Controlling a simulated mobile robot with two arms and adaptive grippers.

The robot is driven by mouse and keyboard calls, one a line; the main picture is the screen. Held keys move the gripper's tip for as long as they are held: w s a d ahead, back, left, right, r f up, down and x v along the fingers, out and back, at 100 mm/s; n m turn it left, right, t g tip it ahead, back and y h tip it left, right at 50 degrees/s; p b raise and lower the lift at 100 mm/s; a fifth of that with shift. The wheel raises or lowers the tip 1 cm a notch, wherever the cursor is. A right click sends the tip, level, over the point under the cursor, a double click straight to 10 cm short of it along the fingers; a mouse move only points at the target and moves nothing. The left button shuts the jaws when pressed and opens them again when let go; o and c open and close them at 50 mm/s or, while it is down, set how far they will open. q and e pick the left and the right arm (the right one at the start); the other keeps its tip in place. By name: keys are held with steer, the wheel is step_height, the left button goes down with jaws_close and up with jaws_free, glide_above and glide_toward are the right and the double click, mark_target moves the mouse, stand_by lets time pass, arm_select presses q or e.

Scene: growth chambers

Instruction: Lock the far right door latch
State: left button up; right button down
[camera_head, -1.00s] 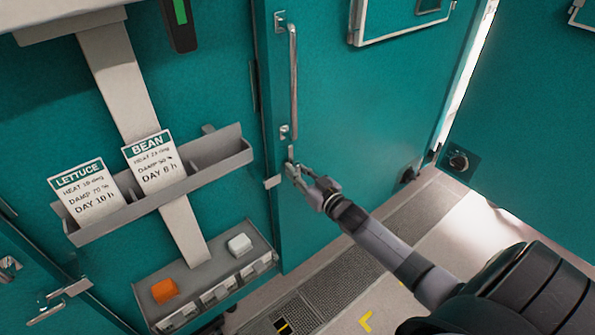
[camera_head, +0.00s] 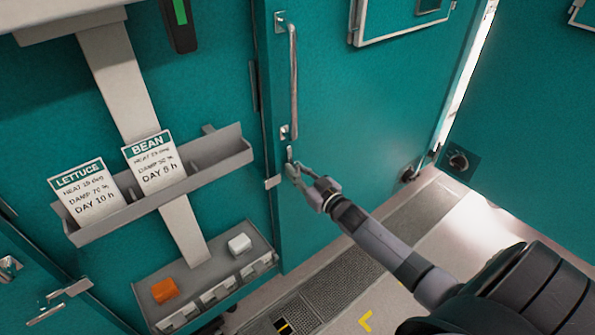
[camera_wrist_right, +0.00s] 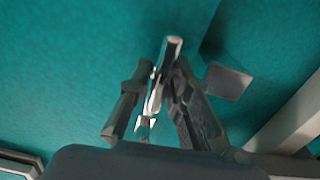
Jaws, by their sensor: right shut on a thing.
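The far right door (camera_head: 350,130) is a teal panel with a long vertical metal handle (camera_head: 293,80). Its small metal latch (camera_head: 290,152) sits just below the handle's lower end, near the door's left edge. My right gripper (camera_head: 291,170) is at the latch, its fingers closed around the lever. In the right wrist view the latch lever (camera_wrist_right: 172,48) stands up between the two fingers (camera_wrist_right: 155,95). A grey catch plate (camera_head: 273,182) is beside the gripper at the door edge; it also shows in the right wrist view (camera_wrist_right: 228,82). My left gripper is not in view.
Left of the door, a grey shelf (camera_head: 160,195) holds the LETTUCE card (camera_head: 88,195) and the BEAN card (camera_head: 154,162). A lower panel carries an orange block (camera_head: 164,290) and a white block (camera_head: 239,244). Floor (camera_head: 400,290) is open below the door.

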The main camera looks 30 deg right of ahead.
steer(key=n, duration=0.4)
steer(key=shift+a+f+n, duration=0.1)
steer(key=shift+a+n, duration=0.05)
steer(key=shift+n, duration=0.25)
steer(key=n, duration=0.4)
steer(key=shift+a+f+b, duration=0.15)
steer(key=shift+b, duration=0.2)
steer(key=n+b, duration=0.1)
steer(key=n, duration=0.4)
steer(key=shift+f, duration=0.15)
steer(key=shift+a+n+b, duration=0.1)
steer(key=shift+n+b, duration=0.65)
steer(key=shift+n, duration=0.95)
steer(key=c, duration=1.6)
jaws_free()
